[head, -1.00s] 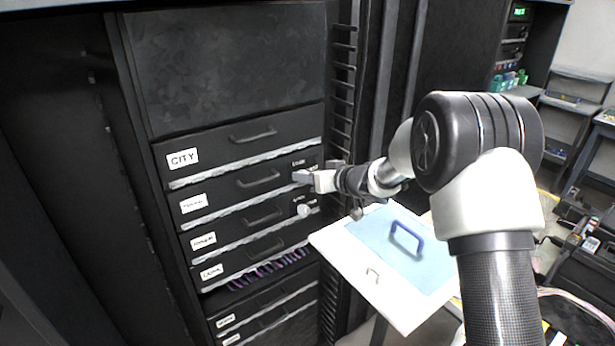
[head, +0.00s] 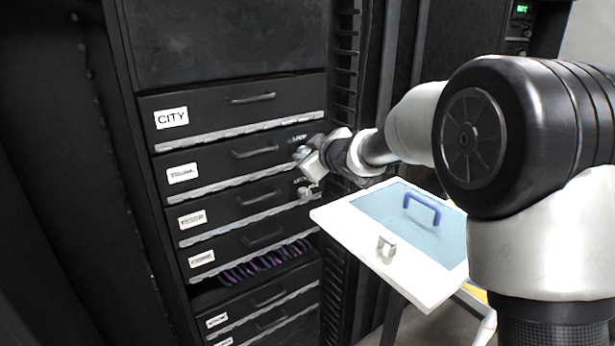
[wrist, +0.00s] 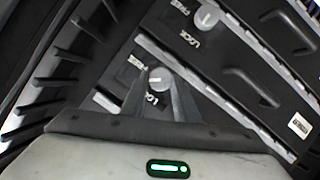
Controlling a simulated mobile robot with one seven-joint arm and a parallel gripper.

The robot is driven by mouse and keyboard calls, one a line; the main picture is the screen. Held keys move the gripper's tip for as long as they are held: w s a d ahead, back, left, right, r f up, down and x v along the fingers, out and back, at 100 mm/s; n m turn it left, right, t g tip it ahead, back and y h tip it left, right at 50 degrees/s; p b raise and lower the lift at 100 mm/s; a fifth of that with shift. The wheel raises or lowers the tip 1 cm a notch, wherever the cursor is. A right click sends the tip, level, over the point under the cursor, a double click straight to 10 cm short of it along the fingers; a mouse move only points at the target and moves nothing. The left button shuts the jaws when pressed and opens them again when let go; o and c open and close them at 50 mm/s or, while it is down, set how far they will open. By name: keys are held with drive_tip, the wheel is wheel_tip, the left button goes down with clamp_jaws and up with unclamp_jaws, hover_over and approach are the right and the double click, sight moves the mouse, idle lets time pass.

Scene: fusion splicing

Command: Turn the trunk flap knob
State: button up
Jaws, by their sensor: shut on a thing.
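The trunk flap (head: 216,174) is the black panel with a white label, just below the CITY flap. Its round light knob (wrist: 159,78) sits between my gripper's two fingers in the wrist view, with FREE and LOCK lettering beside it. My gripper (wrist: 160,88) is shut on this knob. In the head view my gripper (head: 306,158) is tilted at the right end of the trunk flap and mostly covers the knob. The knob's exact angle is hard to read.
A second knob (head: 305,191) sits just below, on the flap underneath; it also shows in the wrist view (wrist: 207,15). Black flap handles (head: 256,151) lie to the left. A white-edged tray (head: 345,226) with a blue handle is below my arm. A slotted rack post (head: 345,100) stands at right.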

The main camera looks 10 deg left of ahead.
drive_tip(key=shift+s+a+f+n+t+h+b, duration=0.15)
drive_tip(key=shift+n+t+b, duration=0.55)
drive_tip(key=shift+n+b, duration=0.55)
drive_tip(key=shift+d+f+n+t+h+b, duration=0.1)
drive_tip(key=shift+n+t+b, duration=0.6)
drive_tip(key=shift+n+b, duration=0.5)
drive_tip(key=shift+s+a+f+n+t+h+b, duration=0.15)
drive_tip(key=shift+n+t+b, duration=0.55)
drive_tip(key=shift+n+b, duration=0.55)
drive_tip(key=shift+w, duration=0.1)
drive_tip(key=o, duration=1.1)
drive_tip(key=shift+c, duration=0.2)
